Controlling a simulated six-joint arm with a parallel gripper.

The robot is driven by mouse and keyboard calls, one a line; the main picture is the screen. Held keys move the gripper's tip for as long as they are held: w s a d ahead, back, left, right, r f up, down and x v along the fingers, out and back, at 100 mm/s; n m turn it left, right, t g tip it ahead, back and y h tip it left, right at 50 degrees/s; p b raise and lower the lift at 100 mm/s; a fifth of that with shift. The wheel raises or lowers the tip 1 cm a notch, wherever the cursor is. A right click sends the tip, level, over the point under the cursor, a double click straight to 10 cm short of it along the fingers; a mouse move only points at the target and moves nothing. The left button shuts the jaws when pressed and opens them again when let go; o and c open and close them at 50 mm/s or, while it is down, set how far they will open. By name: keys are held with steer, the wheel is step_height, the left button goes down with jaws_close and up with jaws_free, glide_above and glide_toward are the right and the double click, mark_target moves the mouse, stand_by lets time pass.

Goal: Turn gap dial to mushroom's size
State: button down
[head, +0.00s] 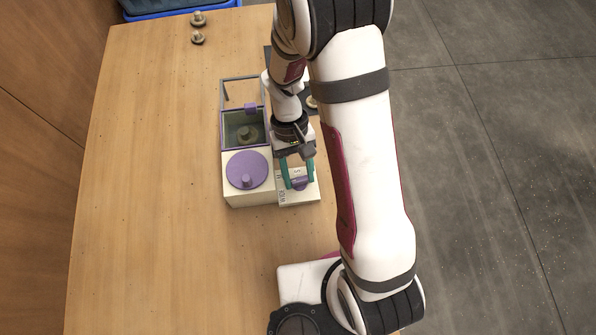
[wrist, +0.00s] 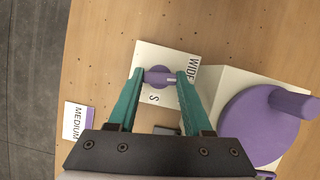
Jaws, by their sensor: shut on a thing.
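The gap dial (wrist: 160,77) is a purple knob with a grip bar on a white plate (wrist: 150,56) that carries the letters "WIDE" and "S". My gripper (wrist: 159,80) has its teal fingers shut on the two ends of the bar, which lies across the wrist picture. A pale mark shows towards the bar's right end. In the head view the dial (head: 300,184) shows purple beneath my gripper (head: 297,176), partly covered by the fingers. A mushroom (head: 247,133) sits in the dark green compartment of the machine. A white card (wrist: 78,120) reading "MEDIUM" lies left in the wrist view.
The cream machine (head: 250,199) has a large purple disc (head: 246,171) with a raised knob just left of the dial plate. The table's left side is clear.

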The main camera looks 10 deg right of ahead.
steer(key=m+y, duration=0.1)
steer(key=m, duration=0.2)
steer(key=shift+d+m, duration=0.15)
steer(key=shift+m, duration=0.25)
steer(key=shift+m+y, duration=0.9)
steer(key=shift+m, duration=0.9)
steer(key=shift+t, duration=0.3)
steer(key=c, duration=0.6)
jaws_free()
steer(key=shift+r, duration=0.1)
steer(key=v, duration=1.5)
steer(key=shift+w+r, duration=0.15)
steer(key=shift+r, duration=0.15)
